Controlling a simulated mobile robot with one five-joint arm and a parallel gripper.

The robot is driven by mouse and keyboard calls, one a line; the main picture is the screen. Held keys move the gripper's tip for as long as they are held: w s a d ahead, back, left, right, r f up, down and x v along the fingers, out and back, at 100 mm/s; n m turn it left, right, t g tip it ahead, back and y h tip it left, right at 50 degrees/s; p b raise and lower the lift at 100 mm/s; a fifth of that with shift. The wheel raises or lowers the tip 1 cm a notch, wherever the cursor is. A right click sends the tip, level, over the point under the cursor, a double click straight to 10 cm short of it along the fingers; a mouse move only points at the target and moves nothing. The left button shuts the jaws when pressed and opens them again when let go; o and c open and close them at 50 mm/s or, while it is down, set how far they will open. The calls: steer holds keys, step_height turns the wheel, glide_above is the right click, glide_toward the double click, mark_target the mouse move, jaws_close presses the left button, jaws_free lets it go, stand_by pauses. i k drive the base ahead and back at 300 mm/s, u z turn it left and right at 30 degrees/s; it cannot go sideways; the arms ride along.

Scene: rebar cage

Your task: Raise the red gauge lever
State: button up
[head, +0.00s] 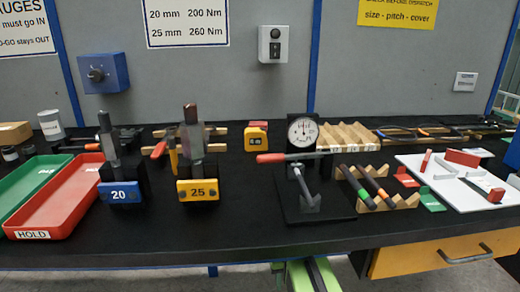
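The gauge (302,130) has a round white dial and stands on a black base plate (300,214) near the middle of the bench. Its lever has a red grip (271,158) that points left, with a grey bar (315,156) running right past the front of the stand, just below the dial. The lever lies close to level. A grey angled piece (305,188) sits below it on the base. My gripper is not in view, and nothing is seen touching the lever.
Two upright holders, blue "20" (121,193) and yellow "25" (198,190), stand to the left. A yellow device (256,138) is behind the grip. A wooden rack with dark rods (357,187) is close on the right. The bench front left of the base is clear.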

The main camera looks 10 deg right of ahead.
mark_target(278, 158)
steer(key=u, duration=4.6)
steer(key=i, duration=0.1)
steer(key=z, duration=2.7)
steer(key=k, duration=1.35)
steer(key=u, duration=0.3)
steer(key=i, duration=1)
